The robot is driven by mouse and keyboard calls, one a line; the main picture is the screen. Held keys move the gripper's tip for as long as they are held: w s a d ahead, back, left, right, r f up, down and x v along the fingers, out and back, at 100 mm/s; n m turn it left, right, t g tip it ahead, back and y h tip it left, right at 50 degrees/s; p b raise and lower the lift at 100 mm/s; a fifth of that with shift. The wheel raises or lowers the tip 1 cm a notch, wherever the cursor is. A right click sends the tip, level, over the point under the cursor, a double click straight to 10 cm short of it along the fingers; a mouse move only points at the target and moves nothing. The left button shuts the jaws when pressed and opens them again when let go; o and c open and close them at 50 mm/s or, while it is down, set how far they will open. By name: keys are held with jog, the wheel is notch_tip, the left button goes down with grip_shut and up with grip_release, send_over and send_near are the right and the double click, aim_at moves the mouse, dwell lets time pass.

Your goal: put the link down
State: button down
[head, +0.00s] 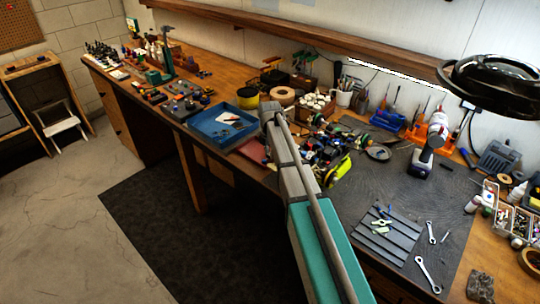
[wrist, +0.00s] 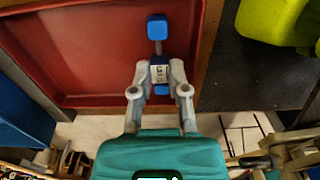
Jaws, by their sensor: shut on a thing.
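In the wrist view, my gripper (wrist: 159,72) is shut on a link (wrist: 157,28) with blue ends and a grey shaft. The fingers clasp it near its lower end, where a small pale patch with dark marks shows. The link points away from the gripper, over a red tray (wrist: 85,55). I cannot tell whether it touches the tray floor. In the head view, the red tray (head: 252,151) shows only in part, left of my arm. The gripper and link are hidden there behind my arm.
A blue tray (head: 203,124) stands left of the red one. A yellow-green car part (head: 338,172) lies right of my arm, among a cluster of parts; it also shows in the wrist view (wrist: 270,18). A slotted grey plate (head: 388,236) and wrenches (head: 428,273) lie on the dark mat (head: 450,200).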

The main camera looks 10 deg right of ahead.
jog(key=shift+f, duration=0.1)
jog(key=c, duration=0.9)
grip_release()
notch_tip(320, 180, up, 12)
jog(key=p, duration=1.2)
